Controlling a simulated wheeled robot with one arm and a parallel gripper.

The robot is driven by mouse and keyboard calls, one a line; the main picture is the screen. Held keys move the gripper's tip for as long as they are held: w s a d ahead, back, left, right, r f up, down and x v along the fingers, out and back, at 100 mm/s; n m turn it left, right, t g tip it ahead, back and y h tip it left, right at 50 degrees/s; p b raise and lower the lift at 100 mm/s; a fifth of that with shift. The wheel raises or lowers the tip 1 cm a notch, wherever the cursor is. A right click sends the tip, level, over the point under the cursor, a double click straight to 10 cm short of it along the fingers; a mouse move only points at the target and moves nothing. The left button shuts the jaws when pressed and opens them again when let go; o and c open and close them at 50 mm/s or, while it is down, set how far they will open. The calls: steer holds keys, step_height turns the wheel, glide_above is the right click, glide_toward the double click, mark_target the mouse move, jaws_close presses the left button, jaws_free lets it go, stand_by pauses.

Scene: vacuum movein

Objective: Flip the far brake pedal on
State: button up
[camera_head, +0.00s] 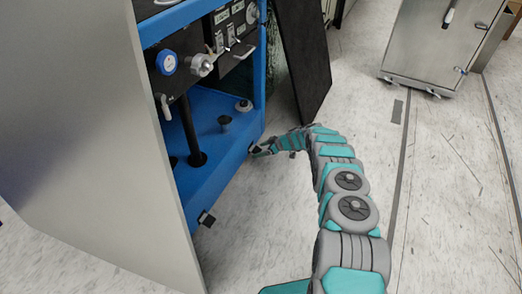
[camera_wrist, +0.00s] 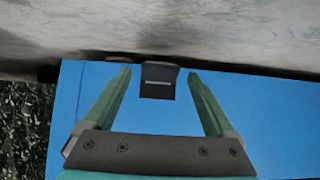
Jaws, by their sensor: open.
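The far brake pedal (camera_wrist: 158,82) is a small black tab on the bottom edge of the blue frame (camera_head: 186,186). In the wrist view it lies between the tips of my gripper (camera_wrist: 159,77), with a gap on both sides. The two green fingers are open and hold nothing. In the head view my gripper (camera_head: 263,149) is low beside the frame's far corner, and it largely covers that pedal. The near brake pedal (camera_head: 207,218) is a similar black tab at the frame's near corner. I cannot tell the far pedal's exact tilt.
A large grey panel (camera_head: 90,130) stands at the left of the blue frame. A dark board (camera_head: 305,55) leans behind my gripper. A steel cabinet on casters (camera_head: 440,45) stands at the back right. The speckled floor (camera_head: 440,190) is open on the right.

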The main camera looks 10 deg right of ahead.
steer(key=p+v, duration=0.1)
steer(key=v, duration=0.6)
steer(key=shift+s+d+r, duration=0.2)
steer(key=shift+d+r, duration=0.05)
stand_by(0.5)
